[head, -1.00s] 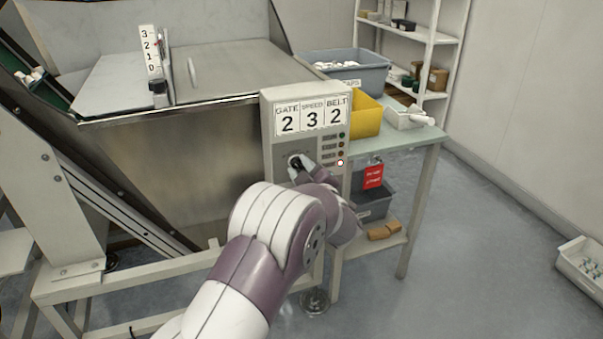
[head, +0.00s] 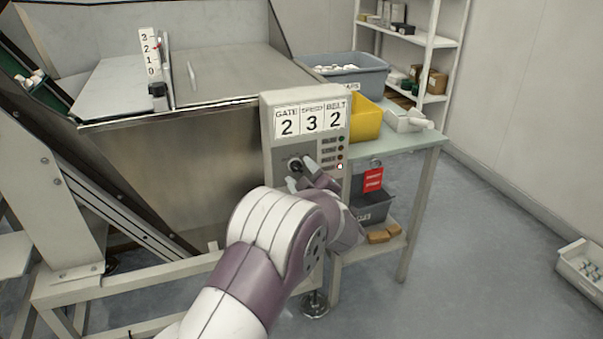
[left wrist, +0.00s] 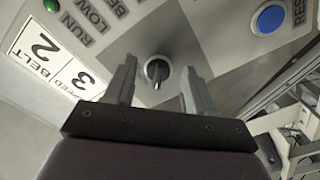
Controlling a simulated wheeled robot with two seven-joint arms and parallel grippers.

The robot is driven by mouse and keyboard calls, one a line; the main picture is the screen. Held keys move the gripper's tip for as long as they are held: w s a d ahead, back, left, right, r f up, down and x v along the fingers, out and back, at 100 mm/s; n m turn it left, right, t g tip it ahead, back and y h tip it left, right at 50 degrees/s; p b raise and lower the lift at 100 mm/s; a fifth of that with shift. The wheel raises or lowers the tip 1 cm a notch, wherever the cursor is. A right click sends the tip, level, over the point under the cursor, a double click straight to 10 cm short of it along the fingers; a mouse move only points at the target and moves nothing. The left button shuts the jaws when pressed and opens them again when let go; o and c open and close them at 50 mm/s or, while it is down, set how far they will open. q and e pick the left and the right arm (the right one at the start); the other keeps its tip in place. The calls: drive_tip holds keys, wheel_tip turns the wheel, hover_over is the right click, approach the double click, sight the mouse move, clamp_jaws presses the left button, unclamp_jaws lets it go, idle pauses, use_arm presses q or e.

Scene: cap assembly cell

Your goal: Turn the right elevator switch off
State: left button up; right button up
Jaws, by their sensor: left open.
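The grey control box (head: 272,118) stands at the right end of the metal hopper. A black rotary switch (head: 295,164) sits on its front face. The switch also shows in the left wrist view (left wrist: 157,70), a dark knob on a round light base. My left gripper (head: 303,174) is at the box face, just below and right of the switch. In the left wrist view my gripper (left wrist: 158,80) has its two fingers apart, one on each side of the knob. I see no clear contact with it. My right gripper is not in view.
A blue button (left wrist: 271,19) and a green lamp (left wrist: 51,5) are on the panel. The box's sign (head: 312,120) reads gate 2, speed 3, belt 2. A table with a yellow bin (head: 366,118) and a grey bin (head: 345,75) stands behind. The floor at right is mostly clear.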

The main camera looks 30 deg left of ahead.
use_arm(q)
drive_tip(key=p+v, duration=0.2)
drive_tip(key=v, duration=1)
